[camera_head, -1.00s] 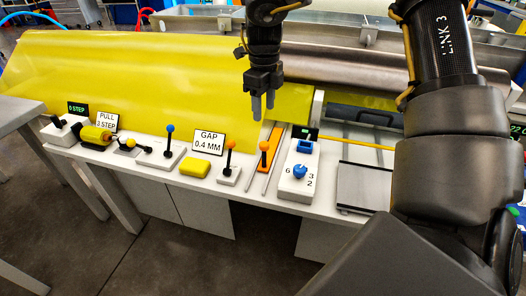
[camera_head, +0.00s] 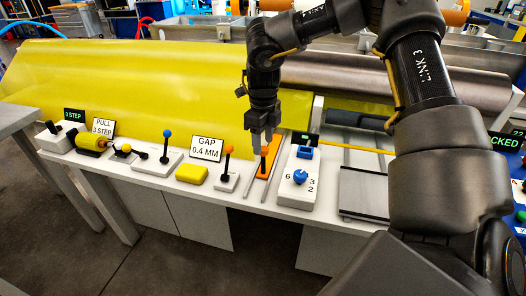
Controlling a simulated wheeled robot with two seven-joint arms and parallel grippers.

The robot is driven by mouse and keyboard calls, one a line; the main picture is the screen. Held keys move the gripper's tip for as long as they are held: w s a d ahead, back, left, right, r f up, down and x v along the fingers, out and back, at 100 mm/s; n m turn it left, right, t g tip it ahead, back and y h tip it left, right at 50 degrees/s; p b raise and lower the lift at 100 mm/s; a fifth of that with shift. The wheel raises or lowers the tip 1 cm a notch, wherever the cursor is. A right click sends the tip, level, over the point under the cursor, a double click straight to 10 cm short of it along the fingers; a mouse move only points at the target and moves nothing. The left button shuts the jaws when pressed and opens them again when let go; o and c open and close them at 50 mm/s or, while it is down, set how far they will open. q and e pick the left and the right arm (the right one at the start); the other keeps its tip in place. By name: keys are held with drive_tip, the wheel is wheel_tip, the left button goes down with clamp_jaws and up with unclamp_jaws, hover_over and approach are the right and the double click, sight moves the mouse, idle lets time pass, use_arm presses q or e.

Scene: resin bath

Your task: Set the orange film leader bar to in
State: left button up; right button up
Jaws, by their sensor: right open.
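The orange film leader bar (camera_head: 273,152) is a flat orange strip on the white bench, with an upright black post and an orange knob (camera_head: 264,151) on it. It lies between thin metal rails, left of a white box with a blue dial. My right gripper (camera_head: 262,142) points down over the bar, open, with its fingertips at the height of the knob in the picture. The fingers partly hide the knob and post. I cannot tell whether they touch it. My left gripper is not in view.
Close left stands another orange-knobbed lever (camera_head: 228,160) on a white base, then a yellow block (camera_head: 192,174) and a blue-knobbed lever (camera_head: 164,150). The dial box (camera_head: 299,186) is close right. Yellow film (camera_head: 130,90) rises behind. A GAP 0.4 MM sign (camera_head: 207,149) stands left.

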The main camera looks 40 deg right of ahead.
sight(263, 148)
drive_tip(key=shift+f, duration=1.95)
drive_tip(key=shift+c, duration=0.4)
clamp_jaws()
